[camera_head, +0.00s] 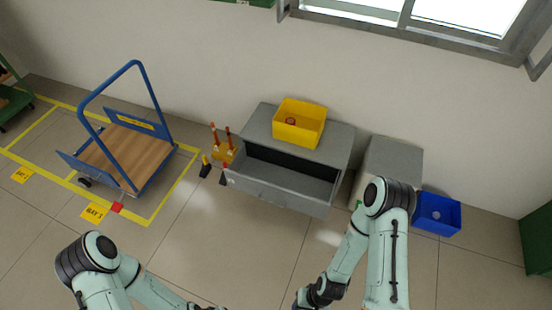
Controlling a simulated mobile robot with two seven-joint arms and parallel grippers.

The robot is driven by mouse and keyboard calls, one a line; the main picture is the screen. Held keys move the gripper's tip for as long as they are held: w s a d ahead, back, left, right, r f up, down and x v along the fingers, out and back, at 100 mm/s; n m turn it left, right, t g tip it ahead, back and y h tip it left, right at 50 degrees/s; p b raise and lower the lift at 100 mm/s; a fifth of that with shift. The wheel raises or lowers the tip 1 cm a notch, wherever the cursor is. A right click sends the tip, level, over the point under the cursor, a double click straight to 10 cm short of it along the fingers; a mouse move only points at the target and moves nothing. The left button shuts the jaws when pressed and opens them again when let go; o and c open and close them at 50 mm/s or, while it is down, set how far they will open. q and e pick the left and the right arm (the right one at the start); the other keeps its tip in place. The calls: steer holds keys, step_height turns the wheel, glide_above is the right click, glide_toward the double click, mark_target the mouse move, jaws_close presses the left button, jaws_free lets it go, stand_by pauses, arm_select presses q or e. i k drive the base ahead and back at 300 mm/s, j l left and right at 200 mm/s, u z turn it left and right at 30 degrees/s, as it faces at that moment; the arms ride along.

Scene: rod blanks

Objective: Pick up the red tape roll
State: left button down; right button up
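A small red-brown ring, which looks like the red tape roll (291,121), lies inside the yellow bin (310,131). The bin stands on top of a grey drawer cabinet (345,150). The ring is small in the picture, and the bin's near wall may hide part of it. My two arms come in from the bottom edge, well short of the bin. Their forearms run down towards the bottom middle, and the grippers themselves are cut off by the frame edge.
The cabinet's drawer (275,190) is pulled open and looks empty. An orange holder with rods (225,152) stands left of it. A blue bin (437,214) is at the right.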

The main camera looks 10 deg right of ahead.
mark_target(290, 121)
steer(key=i+l, duration=0.15)
steer(key=i, duration=0.2)
steer(key=i+l, duration=0.1)
steer(key=i, duration=0.25)
steer(key=i+z, duration=0.1)
steer(key=z, duration=0.35)
steer(key=i+z, duration=0.1)
steer(key=z, duration=0.3)
steer(key=i+z, duration=0.15)
steer(key=z, duration=0.3)
steer(key=i+l+z, duration=0.1)
steer(key=i+z, duration=0.3)
